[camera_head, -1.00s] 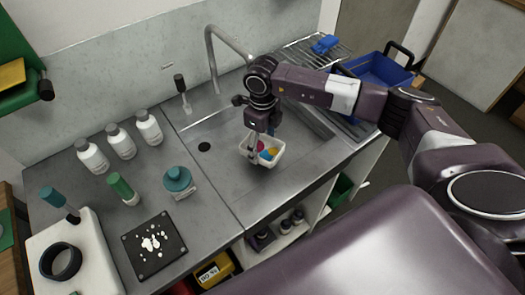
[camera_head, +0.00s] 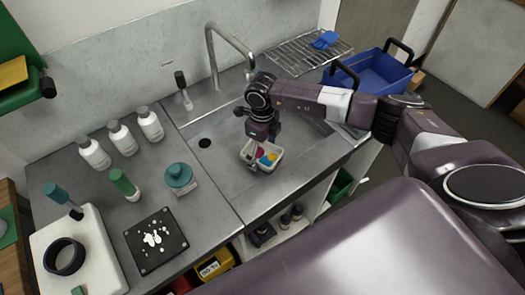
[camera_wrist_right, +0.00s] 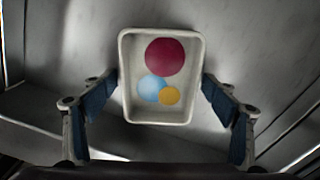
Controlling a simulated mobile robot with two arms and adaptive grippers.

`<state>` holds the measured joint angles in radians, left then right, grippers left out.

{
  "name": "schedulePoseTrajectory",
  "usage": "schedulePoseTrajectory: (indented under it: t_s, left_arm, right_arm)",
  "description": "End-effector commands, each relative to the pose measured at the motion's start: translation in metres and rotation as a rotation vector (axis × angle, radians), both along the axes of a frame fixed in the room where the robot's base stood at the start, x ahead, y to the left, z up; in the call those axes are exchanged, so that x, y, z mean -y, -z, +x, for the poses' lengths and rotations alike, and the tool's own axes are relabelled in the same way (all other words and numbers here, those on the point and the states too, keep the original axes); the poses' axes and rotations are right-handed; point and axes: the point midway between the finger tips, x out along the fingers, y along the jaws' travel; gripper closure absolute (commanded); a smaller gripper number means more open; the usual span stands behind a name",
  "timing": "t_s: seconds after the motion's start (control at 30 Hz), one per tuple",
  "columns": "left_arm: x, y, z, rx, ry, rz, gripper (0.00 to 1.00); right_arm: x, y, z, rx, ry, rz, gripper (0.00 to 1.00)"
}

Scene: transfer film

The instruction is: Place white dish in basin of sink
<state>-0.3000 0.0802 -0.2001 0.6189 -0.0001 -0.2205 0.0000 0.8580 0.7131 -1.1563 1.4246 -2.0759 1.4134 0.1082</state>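The white dish (camera_head: 248,159) is a small rectangular tray with rounded corners, holding a dark red, a light blue and a yellow round piece. It also shows in the right wrist view (camera_wrist_right: 132,101), between the two blue-padded fingers. My right gripper (camera_wrist_right: 160,85) is shut on it, with a fingertip at each long side. In the head view my right gripper (camera_head: 262,148) reaches down over the basin of the sink (camera_head: 220,160), with the dish below it. I cannot tell whether the dish touches the basin floor. My left gripper is not in view.
A tap (camera_head: 232,45) arches behind the basin, and the drain (camera_head: 204,143) is at its left. A wire rack (camera_head: 300,55) and blue crate (camera_head: 380,75) are at the right.

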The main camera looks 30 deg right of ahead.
Motion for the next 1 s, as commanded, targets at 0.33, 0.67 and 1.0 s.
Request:
schedulePoseTrajectory:
  t_s: [0.33, 0.67, 1.0]
  left_arm:
    - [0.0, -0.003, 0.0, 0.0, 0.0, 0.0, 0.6]
    - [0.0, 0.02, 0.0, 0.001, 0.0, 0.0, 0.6]
    - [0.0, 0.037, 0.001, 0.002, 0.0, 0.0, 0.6]
  right_arm:
    - [0.0, -0.004, 0.0, 0.0, 0.0, 0.0, 0.18]
    - [0.0, -0.057, 0.002, 0.007, -0.002, 0.0, 0.18]
    - [0.0, -0.115, 0.001, 0.002, 0.0, 0.0, 0.18]
